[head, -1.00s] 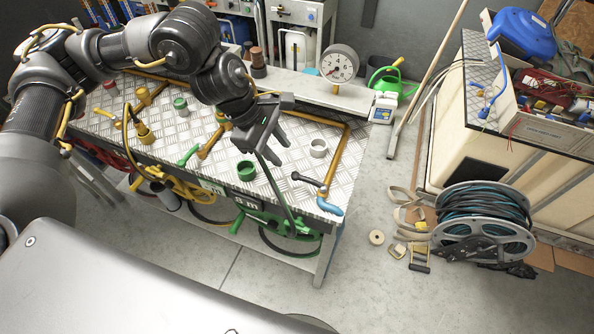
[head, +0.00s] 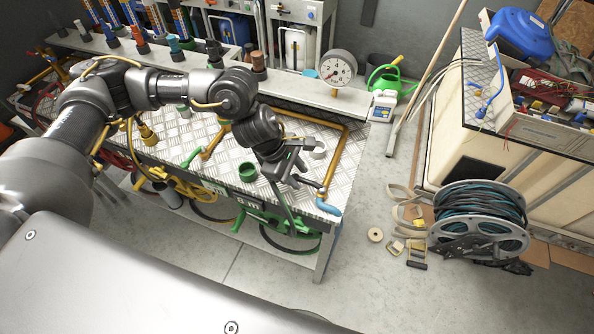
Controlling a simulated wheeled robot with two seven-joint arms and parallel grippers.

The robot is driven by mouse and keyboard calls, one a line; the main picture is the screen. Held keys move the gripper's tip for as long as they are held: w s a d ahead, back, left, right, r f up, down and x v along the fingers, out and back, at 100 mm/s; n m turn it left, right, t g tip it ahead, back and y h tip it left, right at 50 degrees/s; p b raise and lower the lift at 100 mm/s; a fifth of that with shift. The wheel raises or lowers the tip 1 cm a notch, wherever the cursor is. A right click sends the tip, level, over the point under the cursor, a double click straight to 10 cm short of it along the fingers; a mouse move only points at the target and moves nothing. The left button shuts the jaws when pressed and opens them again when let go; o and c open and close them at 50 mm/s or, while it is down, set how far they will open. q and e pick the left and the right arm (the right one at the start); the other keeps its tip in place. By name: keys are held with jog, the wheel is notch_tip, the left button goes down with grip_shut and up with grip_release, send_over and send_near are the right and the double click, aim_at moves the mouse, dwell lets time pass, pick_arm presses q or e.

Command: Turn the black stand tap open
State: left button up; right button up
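The black stand tap's lever (head: 309,182) is at the right front corner of the metal-topped bench, on a brass pipe that ends in a light blue spout (head: 328,207). My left gripper (head: 297,175) is at the tap, just left of and above the lever in the head view. Its fingers look apart, and they hide part of the lever's left end. I cannot tell whether they touch it. My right gripper is not in view.
A green cup-like fitting (head: 247,172) and a grey ring (head: 318,149) stand near the gripper on the bench (head: 343,170). A pressure gauge (head: 337,69) is behind. A hose reel (head: 480,220) stands on the floor to the right.

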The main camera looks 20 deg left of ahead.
pick_arm(q)
jog(key=shift+f, duration=0.1)
grip_shut()
jog(key=shift+d, duration=0.1)
dwell(0.3)
